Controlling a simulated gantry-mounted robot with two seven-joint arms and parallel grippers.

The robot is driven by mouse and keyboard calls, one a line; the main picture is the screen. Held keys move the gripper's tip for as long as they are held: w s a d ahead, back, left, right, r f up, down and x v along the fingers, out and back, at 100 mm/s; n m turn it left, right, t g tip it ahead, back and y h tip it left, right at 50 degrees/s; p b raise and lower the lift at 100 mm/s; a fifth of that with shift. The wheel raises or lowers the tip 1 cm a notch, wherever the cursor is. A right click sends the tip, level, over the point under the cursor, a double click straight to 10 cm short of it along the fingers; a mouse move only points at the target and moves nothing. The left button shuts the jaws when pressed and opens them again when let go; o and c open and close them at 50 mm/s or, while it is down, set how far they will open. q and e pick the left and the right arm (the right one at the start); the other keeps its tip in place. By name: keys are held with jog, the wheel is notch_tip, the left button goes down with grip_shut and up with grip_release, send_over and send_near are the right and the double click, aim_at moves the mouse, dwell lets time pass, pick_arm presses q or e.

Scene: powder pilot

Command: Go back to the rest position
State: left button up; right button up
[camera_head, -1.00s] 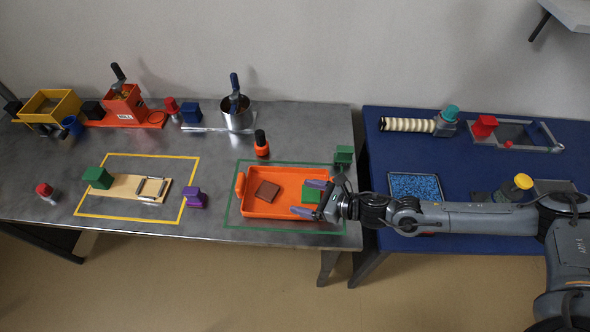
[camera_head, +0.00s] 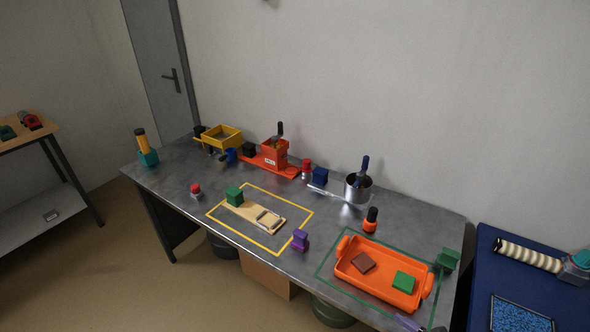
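Only a small part of my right gripper (camera_head: 420,326) shows at the bottom edge, by the near right end of the orange tray. A purple-grey fingertip is visible; the rest is cut off, so its opening is unclear. My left gripper is out of view. The orange tray (camera_head: 345,272) stands inside a green outline on the grey metal table (camera_head: 335,236).
A wooden board (camera_head: 243,211) with a green block lies in a yellow outline. A purple piece (camera_head: 300,240), an orange bottle (camera_head: 370,221), a metal pot (camera_head: 357,190) and an orange mill (camera_head: 274,155) stand nearby. A blue table (camera_head: 500,275) is at right, a wooden bench (camera_head: 45,128) at left.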

jog(key=s+a+f+m+g+y, duration=0.1)
jog(key=s+a+f, duration=0.4)
jog(key=a, duration=0.1)
jog(key=s+a+r+m+t, duration=0.1)
jog(key=s+a+r+m, duration=0.15)
jog(key=a+m, duration=0.3)
jog(key=s+a+r+m, duration=0.1)
jog(key=s+a+m, duration=0.2)
jog(key=a+m, duration=0.3)
jog(key=s+d+f+m+g+h, duration=0.1)
jog(key=s+d+m+g+h, duration=0.45)
jog(key=m, duration=0.85)
jog(key=s+d+f+m+g+h, duration=0.1)
jog(key=s+d+m+g+h, duration=0.15)
jog(key=s+d+m, duration=0.7)
pick_arm(q)
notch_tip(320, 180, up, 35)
jog(key=p, duration=3.4)
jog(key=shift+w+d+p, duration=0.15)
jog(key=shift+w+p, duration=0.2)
jog(key=shift+p, duration=0.05)
pick_arm(e)
jog(key=w+r+m, duration=0.2)
jog(key=r, duration=1.5)
jog(key=w+d+r+m, duration=0.1)
jog(key=w+r+m, duration=0.1)
jog(key=r, duration=1.6)
jog(key=shift+m+h, duration=0.3)
jog(key=shift+m, duration=0.1)
